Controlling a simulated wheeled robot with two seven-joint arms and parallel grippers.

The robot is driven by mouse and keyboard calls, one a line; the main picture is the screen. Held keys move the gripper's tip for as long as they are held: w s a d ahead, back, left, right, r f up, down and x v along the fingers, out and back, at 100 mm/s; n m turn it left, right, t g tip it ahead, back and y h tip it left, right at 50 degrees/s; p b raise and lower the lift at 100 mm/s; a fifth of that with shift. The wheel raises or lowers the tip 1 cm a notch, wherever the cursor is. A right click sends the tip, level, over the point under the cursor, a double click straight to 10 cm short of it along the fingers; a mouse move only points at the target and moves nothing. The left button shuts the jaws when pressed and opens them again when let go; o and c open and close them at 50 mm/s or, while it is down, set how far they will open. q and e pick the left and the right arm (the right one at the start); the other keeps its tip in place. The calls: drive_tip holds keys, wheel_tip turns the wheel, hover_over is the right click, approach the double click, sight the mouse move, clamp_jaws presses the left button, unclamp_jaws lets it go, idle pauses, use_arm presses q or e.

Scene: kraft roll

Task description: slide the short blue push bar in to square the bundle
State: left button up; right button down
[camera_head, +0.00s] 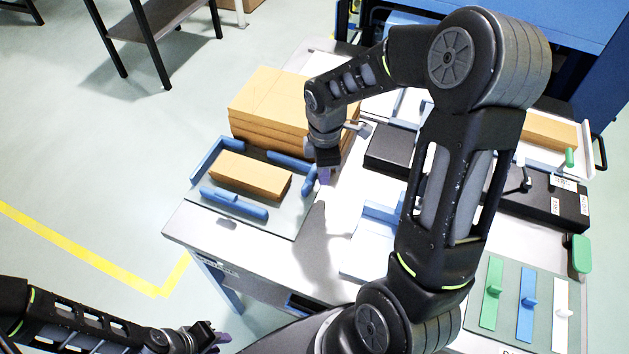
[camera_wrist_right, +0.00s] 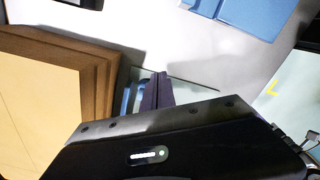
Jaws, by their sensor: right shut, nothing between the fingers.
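A small kraft bundle (camera_head: 250,176) lies on a grey-green board (camera_head: 285,222) with blue bars around it. A short blue bar (camera_head: 310,181) stands at the bundle's right end, with a gap between them. My right gripper (camera_head: 325,176) is shut and empty, pointing down just right of this bar; whether they touch I cannot tell. In the right wrist view, the shut dark fingers (camera_wrist_right: 158,92) are beside blue pieces (camera_wrist_right: 138,92), which they partly hide. My left gripper (camera_head: 220,339) hangs low at the bottom left, away from the table; its opening is unclear.
Longer blue bars lie in front (camera_head: 233,203), at the left (camera_head: 212,157) and behind the bundle. A tall kraft stack (camera_head: 268,100) stands close behind, beside my right arm. A light blue tray (camera_head: 365,245) lies to the right. Bare table lies between.

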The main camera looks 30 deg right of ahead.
drive_tip(key=shift+w+a, duration=0.7)
drive_tip(key=shift+w, duration=0.25)
drive_tip(key=shift+w+a, duration=0.65)
drive_tip(key=shift+w, duration=0.3)
drive_tip(key=shift+s+d, duration=0.1)
drive_tip(key=shift+s+d, duration=0.65)
drive_tip(key=shift+s, duration=0.3)
drive_tip(key=shift+s+d, duration=0.6)
drive_tip(key=shift+s, duration=0.3)
wheel_tip(320, 180, up, 7)
drive_tip(key=p, duration=0.5)
